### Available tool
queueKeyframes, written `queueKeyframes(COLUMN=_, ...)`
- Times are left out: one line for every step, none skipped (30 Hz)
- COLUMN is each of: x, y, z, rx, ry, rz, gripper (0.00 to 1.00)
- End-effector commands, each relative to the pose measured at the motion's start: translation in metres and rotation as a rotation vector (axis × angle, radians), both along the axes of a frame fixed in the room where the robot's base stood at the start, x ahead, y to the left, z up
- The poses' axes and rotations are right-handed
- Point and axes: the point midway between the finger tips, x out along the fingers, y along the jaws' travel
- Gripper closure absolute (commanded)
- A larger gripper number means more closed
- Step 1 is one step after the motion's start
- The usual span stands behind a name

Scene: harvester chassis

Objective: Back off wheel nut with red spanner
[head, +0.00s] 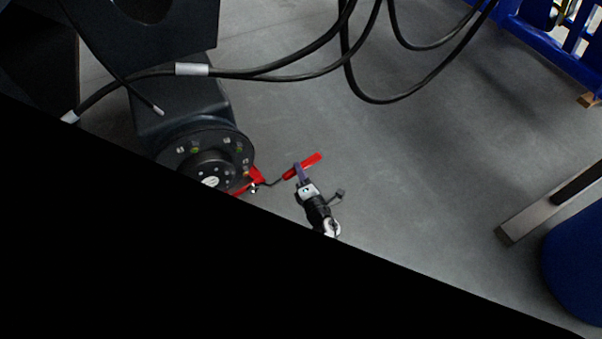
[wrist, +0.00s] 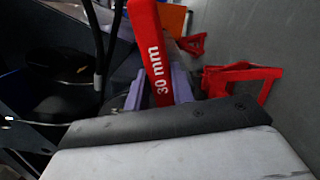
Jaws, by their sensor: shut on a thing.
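The red spanner (head: 314,160) shows in the head view at the middle, right of the wheel hub. In the wrist view its red handle (wrist: 150,40) stands upright and reads "30 mm". My gripper (head: 302,173) is shut on this handle, with a purple finger on either side of it in the wrist view. A thin dark shank runs left from the handle towards the hub. The round dark wheel hub (head: 190,146) carries several small nuts and greenish marks around its face. Whether the spanner's jaw sits on a nut is too small to tell.
A red stand or bracket (head: 257,176) is beside the hub; red frames (wrist: 245,78) show right of the spanner in the wrist view. Black hoses (head: 285,73) hang above. Blue frame (head: 560,45) stands at upper right. Grey floor is open right of my gripper.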

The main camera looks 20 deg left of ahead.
Motion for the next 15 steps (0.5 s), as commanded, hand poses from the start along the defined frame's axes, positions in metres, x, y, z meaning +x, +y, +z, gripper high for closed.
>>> queueKeyframes(x=0.0002, y=0.0013, z=0.0011, rx=0.002, ry=-0.001, rz=0.003, gripper=1.00)
queueKeyframes(x=0.0002, y=0.0013, z=0.0012, rx=0.003, ry=0.000, rz=0.003, gripper=1.00)
queueKeyframes(x=0.0002, y=0.0013, z=0.0013, rx=0.003, ry=0.000, rz=0.003, gripper=1.00)
queueKeyframes(x=0.0002, y=0.0011, z=0.0013, rx=0.003, ry=0.000, rz=0.003, gripper=1.00)
queueKeyframes(x=0.0002, y=0.0010, z=0.0012, rx=0.002, ry=-0.001, rz=0.003, gripper=1.00)
queueKeyframes(x=0.0001, y=0.0010, z=0.0012, rx=0.001, ry=0.000, rz=0.003, gripper=1.00)
queueKeyframes(x=0.0001, y=0.0010, z=0.0012, rx=0.001, ry=0.000, rz=0.003, gripper=1.00)
queueKeyframes(x=0.0001, y=0.0009, z=0.0011, rx=0.001, ry=0.000, rz=0.003, gripper=1.00)
queueKeyframes(x=-0.0002, y=0.0008, z=0.0010, rx=0.001, ry=0.000, rz=0.003, gripper=1.00)
queueKeyframes(x=-0.0007, y=0.0005, z=0.0010, rx=0.002, ry=0.001, rz=0.004, gripper=1.00)
queueKeyframes(x=-0.0012, y=0.0003, z=0.0009, rx=0.003, ry=0.002, rz=0.005, gripper=1.00)
queueKeyframes(x=0.0003, y=0.0019, z=0.0004, rx=0.003, ry=0.001, rz=0.005, gripper=1.00)
queueKeyframes(x=0.0015, y=0.0031, z=0.0002, rx=0.003, ry=0.001, rz=0.005, gripper=1.00)
queueKeyframes(x=0.0028, y=0.0045, z=0.0001, rx=0.002, ry=0.000, rz=0.005, gripper=1.00)
queueKeyframes(x=0.0048, y=0.0069, z=-0.0002, rx=0.003, ry=0.000, rz=0.005, gripper=1.00)
